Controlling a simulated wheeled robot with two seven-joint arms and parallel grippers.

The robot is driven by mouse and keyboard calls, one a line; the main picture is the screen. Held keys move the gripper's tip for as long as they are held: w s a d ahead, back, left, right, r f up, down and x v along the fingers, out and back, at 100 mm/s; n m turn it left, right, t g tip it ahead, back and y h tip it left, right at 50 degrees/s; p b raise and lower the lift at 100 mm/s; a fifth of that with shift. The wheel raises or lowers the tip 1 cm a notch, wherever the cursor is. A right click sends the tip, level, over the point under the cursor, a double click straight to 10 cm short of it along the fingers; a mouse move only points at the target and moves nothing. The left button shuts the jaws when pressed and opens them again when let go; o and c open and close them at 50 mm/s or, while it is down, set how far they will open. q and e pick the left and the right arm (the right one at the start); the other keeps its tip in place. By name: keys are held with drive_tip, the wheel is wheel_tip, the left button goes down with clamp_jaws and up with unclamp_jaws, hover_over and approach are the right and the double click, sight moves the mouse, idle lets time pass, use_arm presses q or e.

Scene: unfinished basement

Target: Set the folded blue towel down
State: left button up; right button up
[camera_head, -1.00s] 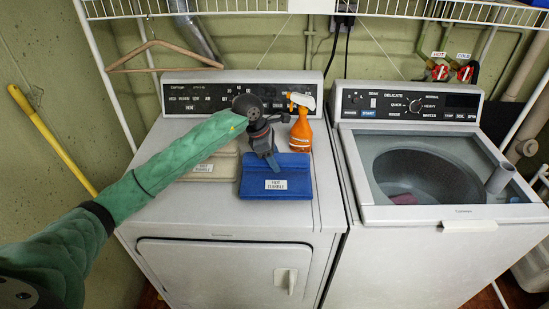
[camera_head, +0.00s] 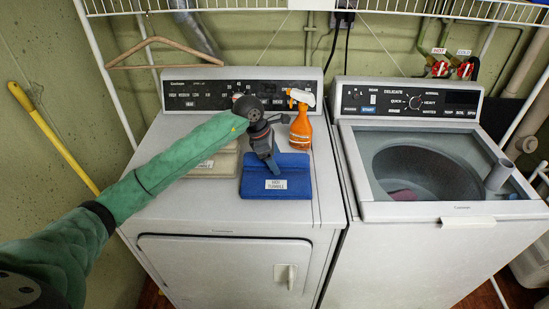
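The folded blue towel (camera_head: 292,182) lies flat on top of the dryer (camera_head: 180,212), toward its middle right, with a white label on its front part. My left gripper (camera_head: 274,172) comes down over the towel's back left part, with its fingertips at the cloth. The fingers look close together, but whether they pinch the towel is hard to tell at this size. A beige folded cloth (camera_head: 218,164) lies to the left of the blue towel, partly hidden by my green-sleeved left arm. My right gripper is not in view.
An orange spray bottle (camera_head: 301,128) stands just behind the towel, close to my gripper. The open washer (camera_head: 345,180) is to the right. A wire shelf (camera_head: 240,7) and a wooden hanger (camera_head: 150,42) are above. The dryer's front left top is clear.

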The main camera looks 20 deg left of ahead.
use_arm(q)
drive_tip(key=shift+r, duration=0.2)
drive_tip(key=shift+a+r, duration=0.1)
drive_tip(key=shift+r, duration=0.05)
drive_tip(key=shift+a+r, duration=0.1)
drive_tip(key=shift+r, duration=0.15)
drive_tip(key=shift+b+v, duration=0.45)
drive_tip(key=shift+v, duration=0.3)
drive_tip(key=b+v, duration=0.2)
drive_tip(key=v, duration=0.5)
drive_tip(key=shift+a+r+b, duration=0.25)
drive_tip(key=shift+r+b, duration=0.05)
drive_tip(key=shift+b, duration=0.05)
drive_tip(key=shift+v, duration=0.9)
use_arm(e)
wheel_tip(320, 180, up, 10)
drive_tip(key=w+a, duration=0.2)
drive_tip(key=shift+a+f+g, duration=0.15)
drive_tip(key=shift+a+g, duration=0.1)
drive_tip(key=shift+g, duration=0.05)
use_arm(q)
drive_tip(key=shift+s+d, duration=0.1)
